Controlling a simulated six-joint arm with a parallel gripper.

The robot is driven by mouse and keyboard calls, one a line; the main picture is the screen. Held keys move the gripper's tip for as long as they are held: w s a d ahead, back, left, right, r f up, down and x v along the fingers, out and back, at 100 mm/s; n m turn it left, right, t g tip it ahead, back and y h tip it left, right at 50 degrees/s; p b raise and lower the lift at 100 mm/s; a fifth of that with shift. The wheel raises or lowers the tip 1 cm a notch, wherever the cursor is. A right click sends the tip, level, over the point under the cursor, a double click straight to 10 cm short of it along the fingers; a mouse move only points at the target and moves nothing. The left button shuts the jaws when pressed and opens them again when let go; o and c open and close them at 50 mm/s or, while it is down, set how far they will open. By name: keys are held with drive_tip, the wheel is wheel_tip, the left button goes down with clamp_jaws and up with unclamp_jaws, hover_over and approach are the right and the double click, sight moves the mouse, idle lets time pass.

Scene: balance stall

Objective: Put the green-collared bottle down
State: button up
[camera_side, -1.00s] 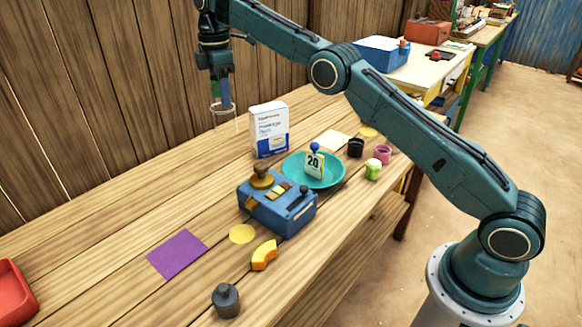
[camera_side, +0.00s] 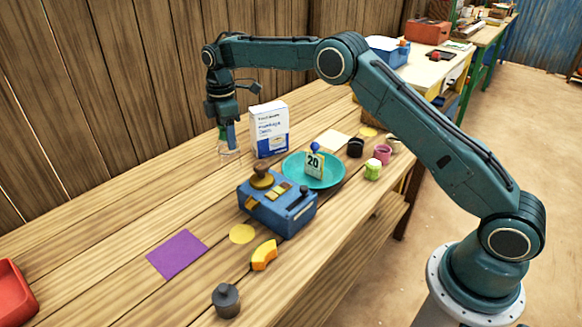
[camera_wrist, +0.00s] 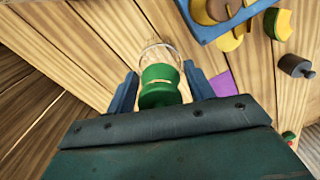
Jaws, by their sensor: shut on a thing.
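The green-collared bottle is clear, with a green collar (camera_wrist: 160,84) that shows between the two blue fingers in the wrist view. My gripper (camera_wrist: 160,88) is shut on it at the collar. In the side view my gripper (camera_side: 228,140) points down, left of the white and blue box, and the clear body of the bottle (camera_side: 228,154) hangs below the fingers, upright. Its base is at or very near the table top; I cannot tell whether it touches. The collar is mostly hidden by the fingers in the side view.
A white and blue box (camera_side: 270,130) stands close right of the bottle. A teal plate (camera_side: 332,180) holds a "20" tag. A blue balance (camera_side: 290,217), purple square (camera_side: 178,254), yellow disc (camera_side: 242,234) and grey weight (camera_side: 226,300) lie nearer. Table left of the bottle is clear.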

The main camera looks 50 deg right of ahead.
sight(230, 158)
drive_tip(key=shift+f, duration=1.7)
drive_tip(key=shift+f, duration=2.1)
drive_tip(key=shift+f, duration=0.15)
drive_tip(key=o, duration=1.3)
wheel_tip(230, 158, up, 11)
drive_tip(key=shift+r, duration=0.65)
